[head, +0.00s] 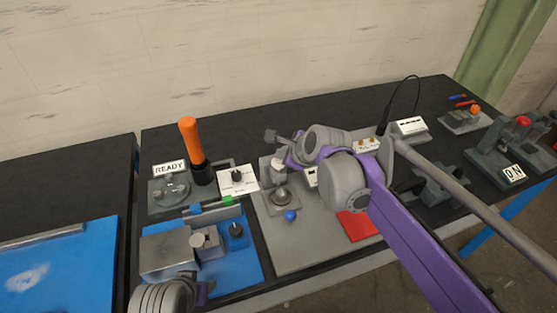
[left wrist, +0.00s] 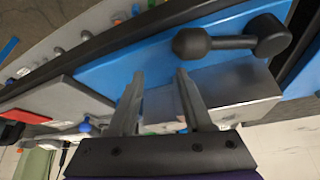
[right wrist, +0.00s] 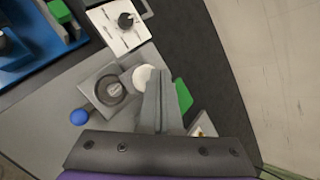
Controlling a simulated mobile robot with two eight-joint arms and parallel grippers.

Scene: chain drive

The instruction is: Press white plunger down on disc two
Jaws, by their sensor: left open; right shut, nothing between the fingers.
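A white round plunger top (right wrist: 143,77) shows in the right wrist view, beside a grey block with a dark round disc (right wrist: 112,90). In the head view the white plunger (head: 278,162) stands behind the round disc seat (head: 280,196). No marking shows which disc is number two. My right gripper (right wrist: 160,78) is shut and empty, its fingertips close beside the plunger top; I cannot tell whether they touch it. My left gripper (left wrist: 158,78) is open and empty, above the silver block (left wrist: 235,90) on the blue plate.
A blue ball (head: 290,215) is in front of the disc seat. A white knob panel (head: 237,177) and an orange-handled tool (head: 190,140) stand to its left. A READY sign (head: 170,168) is further left. The grey board (head: 300,255) is bare at its front.

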